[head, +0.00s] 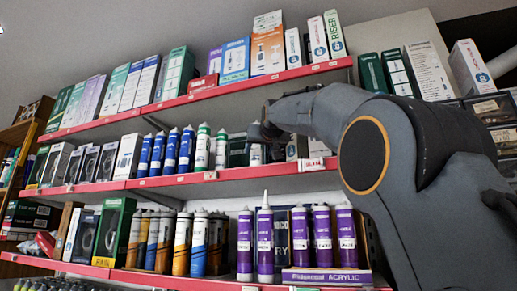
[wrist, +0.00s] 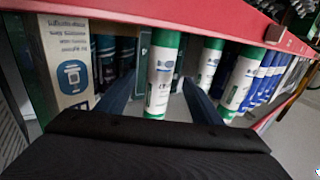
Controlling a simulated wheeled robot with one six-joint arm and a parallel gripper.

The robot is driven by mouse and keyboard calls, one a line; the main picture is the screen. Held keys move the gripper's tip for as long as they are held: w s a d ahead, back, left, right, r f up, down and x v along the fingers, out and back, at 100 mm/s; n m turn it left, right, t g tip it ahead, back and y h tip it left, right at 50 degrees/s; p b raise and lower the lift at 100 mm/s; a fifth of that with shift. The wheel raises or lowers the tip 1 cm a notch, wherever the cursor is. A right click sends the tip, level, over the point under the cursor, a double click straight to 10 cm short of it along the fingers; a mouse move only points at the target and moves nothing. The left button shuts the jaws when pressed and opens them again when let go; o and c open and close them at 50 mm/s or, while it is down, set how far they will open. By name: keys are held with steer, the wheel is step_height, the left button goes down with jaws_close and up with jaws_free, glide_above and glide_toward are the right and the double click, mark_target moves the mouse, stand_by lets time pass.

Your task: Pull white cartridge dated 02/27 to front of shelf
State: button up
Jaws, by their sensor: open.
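A white cartridge with green ends (wrist: 161,62) stands between the two dark fingers of my gripper (wrist: 157,88) in the wrist view, which looks upside down. The fingers are apart, one on each side of it, and I see no clear contact. In the head view my gripper (head: 264,132) is at the middle shelf, in front of a white cartridge (head: 256,154) that it partly hides. Two more white cartridges (head: 203,148) (head: 221,150) stand to the left; they also show in the wrist view (wrist: 241,82). No date is readable on any of them.
Blue cartridges (head: 172,152) stand left of the white ones. A dark box (head: 238,150) stands between the white cartridges. A tan box (wrist: 67,55) is beside my gripper in the wrist view. The red shelf edge (head: 250,172) runs along the front. Purple cartridges (head: 265,245) stand below.

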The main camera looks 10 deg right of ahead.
mark_target(258, 153)
steer(key=w+p, duration=0.3)
steer(key=w, duration=0.2)
steer(key=shift+w+r, duration=0.15)
steer(key=shift+w, duration=0.1)
steer(key=shift+w+p, duration=0.7)
steer(key=shift+w, duration=0.1)
steer(key=shift+c, duration=0.3)
